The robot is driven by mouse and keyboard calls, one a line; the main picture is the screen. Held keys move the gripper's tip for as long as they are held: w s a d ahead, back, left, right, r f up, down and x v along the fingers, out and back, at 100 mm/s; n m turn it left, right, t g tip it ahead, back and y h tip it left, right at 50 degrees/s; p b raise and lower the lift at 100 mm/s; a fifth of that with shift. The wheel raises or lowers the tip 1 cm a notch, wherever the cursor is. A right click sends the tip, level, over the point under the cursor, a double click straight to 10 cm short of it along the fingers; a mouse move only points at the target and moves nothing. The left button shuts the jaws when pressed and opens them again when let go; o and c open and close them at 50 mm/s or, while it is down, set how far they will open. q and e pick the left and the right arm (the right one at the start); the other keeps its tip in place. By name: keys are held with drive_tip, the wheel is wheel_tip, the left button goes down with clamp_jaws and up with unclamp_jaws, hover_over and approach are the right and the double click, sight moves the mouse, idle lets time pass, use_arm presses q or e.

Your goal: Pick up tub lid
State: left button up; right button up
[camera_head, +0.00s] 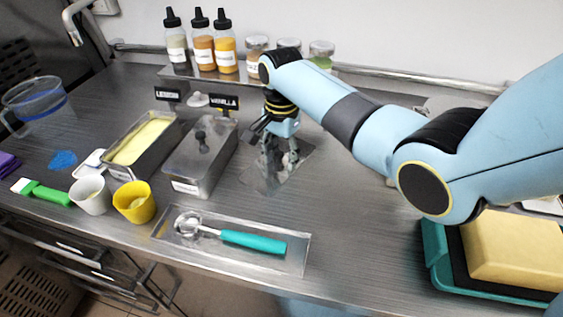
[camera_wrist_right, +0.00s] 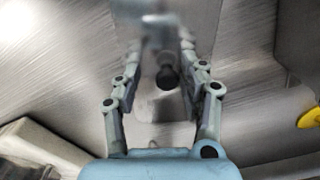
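A flat metal tub lid (camera_head: 258,179) lies on the steel counter, right of the closed tub, partly hidden by my right gripper. My right gripper (camera_head: 279,166) points down over this lid with its fingers apart. In the right wrist view, a black knob (camera_wrist_right: 167,78) shows between the open fingers (camera_wrist_right: 162,50); I cannot tell if either finger touches it. The closed metal tub (camera_head: 192,178) has a lid of its own with a black knob (camera_head: 201,136). The other tub (camera_head: 118,172) is open and holds pale yellow ice cream. My left gripper is not in view.
Label signs and several squeeze bottles (camera_head: 203,48) stand behind the tubs. A scoop with a teal handle (camera_head: 254,241) lies on a tray in front. A white cup (camera_head: 90,196) and a yellow cup (camera_head: 134,203) stand left. A teal crate (camera_head: 436,262) is at the right.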

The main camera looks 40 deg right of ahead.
drive_tip(key=shift+s+f, duration=0.1)
drive_tip(key=shift+f, duration=0.05)
clamp_jaws()
